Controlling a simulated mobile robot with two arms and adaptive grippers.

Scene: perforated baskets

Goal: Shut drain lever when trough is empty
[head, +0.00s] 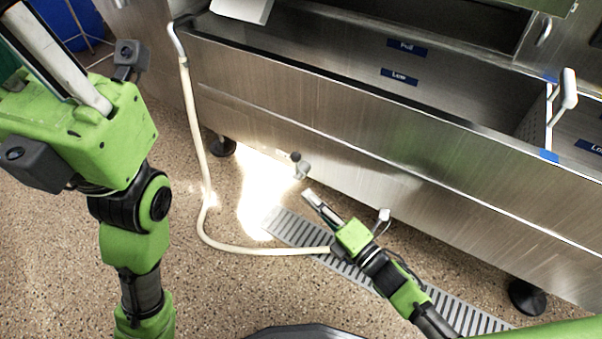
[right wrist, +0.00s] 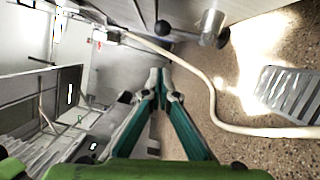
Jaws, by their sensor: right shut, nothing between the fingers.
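The steel trough (head: 290,92) runs across the head view, with blue "Full" and "Low" labels on its inner back wall. I see bare grey wall around the labels; the front wall hides most of the floor. The drain lever with a black knob (head: 296,157) sticks out below the trough beside its metal outlet (head: 302,171). The knob (right wrist: 163,28) also shows in the right wrist view. My right gripper (head: 311,197) is shut and empty, just below the outlet and apart from the lever. My left gripper (head: 55,55) is raised at the left, its tips cut off.
A cream hose (head: 197,135) hangs from the trough's left end and curves over the floor to behind my right gripper. A slotted floor drain (head: 290,229) lies below the outlet. Black trough feet (head: 527,297) stand on the floor.

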